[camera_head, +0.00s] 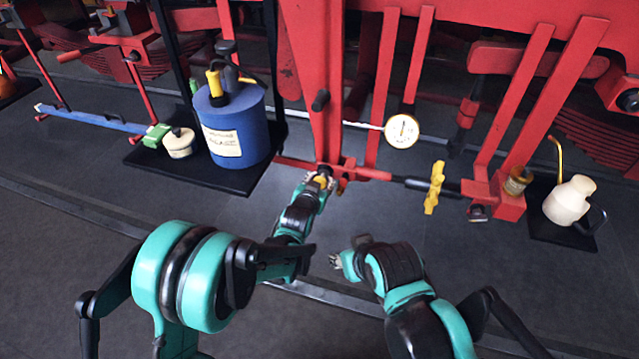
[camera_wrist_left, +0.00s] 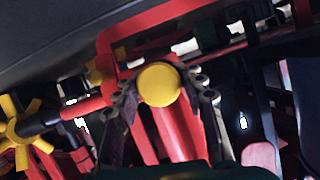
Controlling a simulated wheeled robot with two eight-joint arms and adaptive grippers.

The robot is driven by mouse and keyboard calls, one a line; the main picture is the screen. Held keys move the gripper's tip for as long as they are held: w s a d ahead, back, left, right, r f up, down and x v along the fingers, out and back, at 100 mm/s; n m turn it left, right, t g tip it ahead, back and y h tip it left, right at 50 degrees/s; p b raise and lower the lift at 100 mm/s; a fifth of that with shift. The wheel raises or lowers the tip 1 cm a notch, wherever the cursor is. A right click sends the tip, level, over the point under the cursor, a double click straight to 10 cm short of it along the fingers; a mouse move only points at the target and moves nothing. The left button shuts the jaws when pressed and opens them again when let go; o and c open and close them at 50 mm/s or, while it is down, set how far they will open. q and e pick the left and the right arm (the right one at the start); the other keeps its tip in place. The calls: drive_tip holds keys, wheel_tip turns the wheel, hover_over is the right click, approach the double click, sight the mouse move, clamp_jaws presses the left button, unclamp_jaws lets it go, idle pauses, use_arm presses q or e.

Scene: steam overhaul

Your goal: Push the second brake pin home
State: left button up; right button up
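A round yellow head (camera_wrist_left: 159,84), which looks like the brake pin's, sits between the fingertips of my left gripper (camera_wrist_left: 166,92) in the left wrist view. The fingers stand on either side of it; I cannot tell whether they press on it. In the head view my left gripper (camera_head: 322,181) is at the red cross rod (camera_head: 368,174), below the red upright, with a bit of yellow between its fingers. The pin's shaft and its hole are hidden. My right gripper (camera_head: 336,262) is lower, over the floor, apart from the rod; its fingers are too small to read.
A yellow star-shaped handwheel (camera_head: 434,188) is on the rod to the right. A dial gauge (camera_head: 401,131) is above. A blue canister (camera_head: 232,130) stands on a black mat at left, a cream oil can (camera_head: 569,201) at right. Red frame bars crowd the back.

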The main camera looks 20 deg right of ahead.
use_arm(q)
drive_tip(key=shift+o, duration=1.1)
drive_tip(key=v, duration=1.2)
